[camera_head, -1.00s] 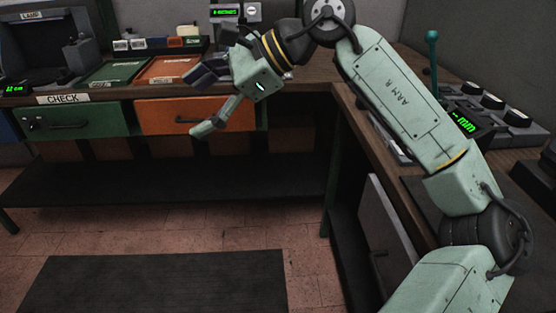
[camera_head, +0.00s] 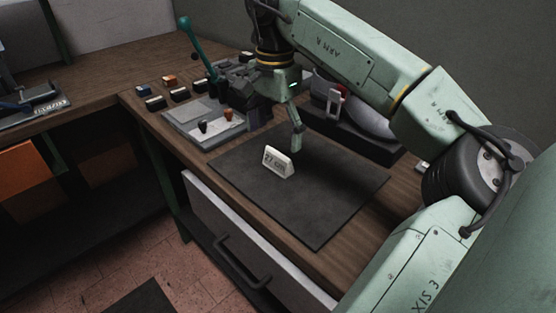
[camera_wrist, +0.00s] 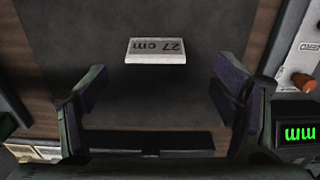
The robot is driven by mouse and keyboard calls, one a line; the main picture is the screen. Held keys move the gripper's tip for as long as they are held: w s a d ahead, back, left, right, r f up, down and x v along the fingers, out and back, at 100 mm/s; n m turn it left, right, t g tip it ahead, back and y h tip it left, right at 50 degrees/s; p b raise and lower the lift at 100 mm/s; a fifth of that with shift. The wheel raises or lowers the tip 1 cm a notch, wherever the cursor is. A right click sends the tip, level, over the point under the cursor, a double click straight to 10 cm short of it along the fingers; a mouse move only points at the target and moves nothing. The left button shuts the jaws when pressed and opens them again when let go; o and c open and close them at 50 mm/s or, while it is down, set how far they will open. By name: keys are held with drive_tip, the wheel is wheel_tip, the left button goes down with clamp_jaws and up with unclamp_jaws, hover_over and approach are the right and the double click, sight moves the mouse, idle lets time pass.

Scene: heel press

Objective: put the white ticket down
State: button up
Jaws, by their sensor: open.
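The white ticket (camera_head: 277,162), a small wedge marked "27 cm", stands on the dark mat (camera_head: 330,205) on the right-hand bench. My gripper (camera_head: 296,143) is over the mat, just behind and to the right of the ticket in the head view. In the wrist view the ticket (camera_wrist: 156,51) lies ahead of my gripper (camera_wrist: 160,88), whose two fingers are spread wide with nothing between them. The ticket looks clear of both fingers. One finger is mostly hidden in the head view.
In the wrist view a green-lit display (camera_wrist: 298,135) is at right. The mat's front is clear.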

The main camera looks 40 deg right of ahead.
sight(278, 152)
drive_tip(key=f, duration=0.1)
drive_tip(key=f+p, duration=0.1)
drive_tip(key=f, duration=0.2)
drive_tip(key=shift+s+d+f+p, duration=0.15)
drive_tip(key=shift+s+f+p, duration=0.15)
drive_tip(key=shift+f, duration=0.65)
drive_tip(key=shift+c, duration=0.6)
drive_tip(key=c, duration=0.8)
drive_tip(key=shift+r, duration=0.1)
